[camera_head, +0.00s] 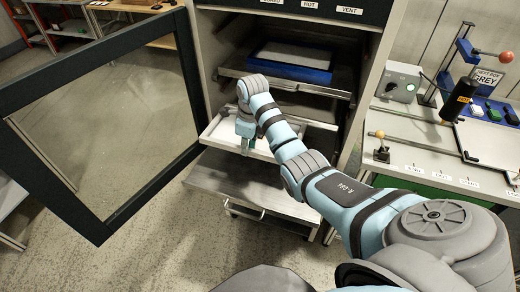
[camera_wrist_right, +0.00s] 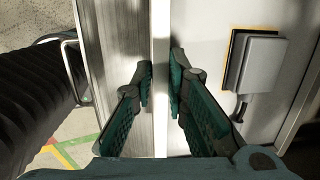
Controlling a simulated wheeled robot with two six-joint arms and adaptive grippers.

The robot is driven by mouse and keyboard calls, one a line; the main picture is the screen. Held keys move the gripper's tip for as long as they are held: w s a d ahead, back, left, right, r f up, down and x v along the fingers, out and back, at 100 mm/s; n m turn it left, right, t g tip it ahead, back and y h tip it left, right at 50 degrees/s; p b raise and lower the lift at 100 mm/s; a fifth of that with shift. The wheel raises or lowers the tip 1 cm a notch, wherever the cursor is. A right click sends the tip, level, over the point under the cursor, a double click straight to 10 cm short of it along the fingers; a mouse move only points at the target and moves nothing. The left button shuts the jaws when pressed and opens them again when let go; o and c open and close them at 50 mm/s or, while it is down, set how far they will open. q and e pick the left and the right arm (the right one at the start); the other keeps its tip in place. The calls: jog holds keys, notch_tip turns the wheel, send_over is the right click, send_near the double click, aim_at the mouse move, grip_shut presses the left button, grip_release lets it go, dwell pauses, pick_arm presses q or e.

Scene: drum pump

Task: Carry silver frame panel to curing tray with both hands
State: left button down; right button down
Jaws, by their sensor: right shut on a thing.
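The silver frame panel (camera_head: 214,127) appears as a pale, rimmed rectangle at the front of the open cabinet, partly hidden by my right arm. My left gripper is not in view.
A blue-framed panel (camera_head: 292,62) sits on the upper cabinet shelf. The dark-framed cabinet door (camera_head: 100,225) stands open at left. A bench (camera_head: 420,155) with a control box (camera_head: 397,84) and a red-knobbed lever (camera_head: 505,57) stands at right. Clear floor lies in front of the tray.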

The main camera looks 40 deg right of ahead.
aim_at(252, 171)
jog(key=shift+d+f, duration=0.6)
jog(key=shift+d, duration=0.2)
jog(key=f, duration=0.3)
jog(key=f+b, duration=0.1)
jog(key=f, duration=0.1)
jog(key=f+b, duration=0.1)
jog(key=f, duration=0.2)
jog(key=shift+s+d+f, duration=0.25)
jog(key=shift+s+f, duration=0.05)
jog(key=shift+f, duration=0.25)
jog(key=shift+a+r, duration=0.1)
jog(key=c, duration=1.6)
grip_release()
jog(key=shift+a, duration=0.1)
